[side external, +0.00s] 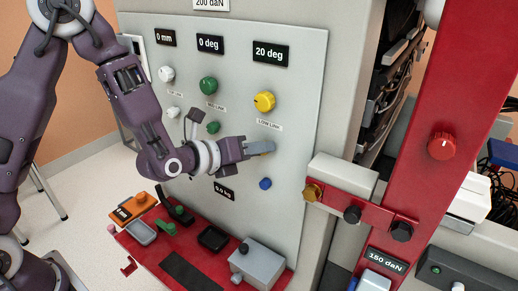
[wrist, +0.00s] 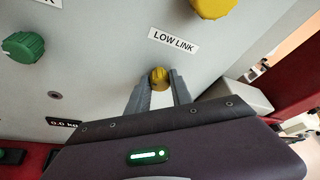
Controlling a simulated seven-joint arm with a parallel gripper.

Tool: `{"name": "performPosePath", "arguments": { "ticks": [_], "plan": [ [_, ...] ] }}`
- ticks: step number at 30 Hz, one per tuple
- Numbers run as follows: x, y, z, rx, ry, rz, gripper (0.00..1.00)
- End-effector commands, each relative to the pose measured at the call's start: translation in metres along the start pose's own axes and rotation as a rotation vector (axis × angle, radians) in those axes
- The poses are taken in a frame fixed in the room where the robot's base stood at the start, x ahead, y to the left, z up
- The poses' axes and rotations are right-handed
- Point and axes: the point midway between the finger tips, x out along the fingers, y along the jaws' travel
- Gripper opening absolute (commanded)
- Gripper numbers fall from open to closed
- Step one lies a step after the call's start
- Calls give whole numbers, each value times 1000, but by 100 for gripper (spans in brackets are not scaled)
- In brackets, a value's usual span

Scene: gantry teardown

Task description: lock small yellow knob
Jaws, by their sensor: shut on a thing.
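The small yellow knob (wrist: 159,77) sits on the grey panel below the "LOW LINK" label in the wrist view. My gripper (wrist: 160,88) is shut on it, with one finger on each side. In the side view my gripper (side external: 266,147) reaches the panel below the large yellow knob (side external: 264,102), and it hides the small yellow knob there. The large yellow knob also shows at the top of the wrist view (wrist: 212,6).
The grey panel (side external: 310,90) also carries a large green knob (side external: 208,86), a small green knob (side external: 213,128), white knobs (side external: 166,74) and a blue knob (side external: 265,183). A red tray (side external: 130,245) with parts lies below. A red beam (side external: 420,130) stands at right.

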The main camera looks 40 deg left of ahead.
Motion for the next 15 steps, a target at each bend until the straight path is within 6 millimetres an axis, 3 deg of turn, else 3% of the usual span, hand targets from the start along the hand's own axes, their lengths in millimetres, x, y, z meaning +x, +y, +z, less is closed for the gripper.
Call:
{"name": "performPosePath", "arguments": {
  "ticks": [15],
  "plan": [
    [0, 1, -1, -158, 2, -65, 0]
  ]
}}
